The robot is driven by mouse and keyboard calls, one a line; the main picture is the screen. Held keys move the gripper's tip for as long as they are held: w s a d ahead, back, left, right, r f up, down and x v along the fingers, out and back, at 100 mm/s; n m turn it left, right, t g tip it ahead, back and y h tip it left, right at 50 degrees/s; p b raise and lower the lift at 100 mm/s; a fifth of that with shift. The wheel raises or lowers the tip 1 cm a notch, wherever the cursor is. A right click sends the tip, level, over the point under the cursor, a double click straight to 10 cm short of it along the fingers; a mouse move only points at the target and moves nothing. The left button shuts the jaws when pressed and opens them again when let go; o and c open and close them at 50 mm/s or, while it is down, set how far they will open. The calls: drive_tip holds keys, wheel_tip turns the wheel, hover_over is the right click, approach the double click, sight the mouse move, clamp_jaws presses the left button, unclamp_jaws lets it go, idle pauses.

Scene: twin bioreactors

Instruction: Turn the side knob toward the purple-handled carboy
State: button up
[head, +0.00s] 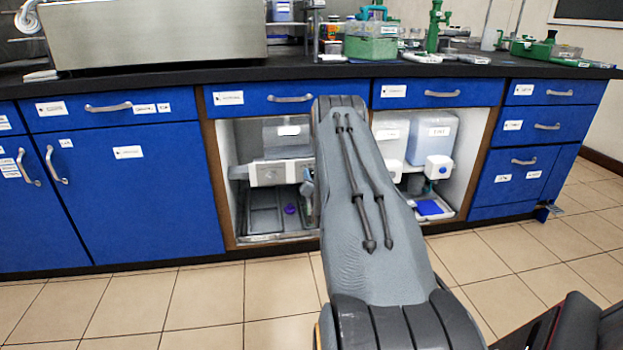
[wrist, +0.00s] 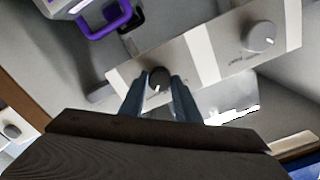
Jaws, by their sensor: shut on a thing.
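In the wrist view a small dark round knob (wrist: 158,77) with a pale mark on its face sits on a light-grey panel (wrist: 131,80). The fingertips of my gripper (wrist: 158,86) are on either side of it, shut on it. A carboy with a purple handle (wrist: 102,27) shows at the top left, partly cut off by the frame. A larger grey knob (wrist: 261,37) is on the same panel to the right, apart from my gripper. In the head view my arm hides most of the gripper and the dark knob.
In the head view a panel unit (head: 268,174) stands in the open cabinet bay under the black counter (head: 300,72). Blue drawers and doors (head: 128,180) flank the bay. A pale container (head: 431,136) stands in the bay's right part. The tiled floor in front is clear.

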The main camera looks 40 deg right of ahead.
drive_tip(key=o, duration=1)
drive_tip(key=shift+o, duration=0.2)
drive_tip(key=p+v, duration=0.2)
drive_tip(key=v, duration=0.6)
drive_tip(key=shift+p, duration=0.3)
drive_tip(key=shift+w, duration=0.15)
